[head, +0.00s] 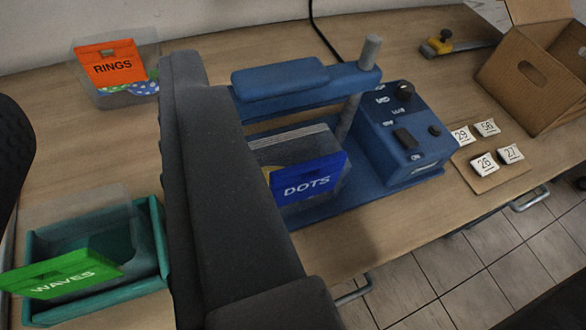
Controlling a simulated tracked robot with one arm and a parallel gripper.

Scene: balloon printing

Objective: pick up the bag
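No object is clearly recognisable as a bag. A clear, see-through pack with an orange RINGS label (112,66) stands at the back left, with blue and green dotted material inside. Another clear pack with a green WAVES label (62,275) sits tilted in a teal tray (160,235) at the front left. A blue DOTS label (308,184) fronts a clear holder in the blue machine (405,140). My dark grey arm (225,200) runs up the middle, between the teal tray and the machine, hiding part of both. I cannot make out two fingertips or anything held.
The wooden table (80,150) is bare around the RINGS pack and along the back. Number tiles (485,163) lie right of the machine. An open cardboard box (530,80) and a yellow-handled tool (437,45) are at the back right. A black form cuts the left edge.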

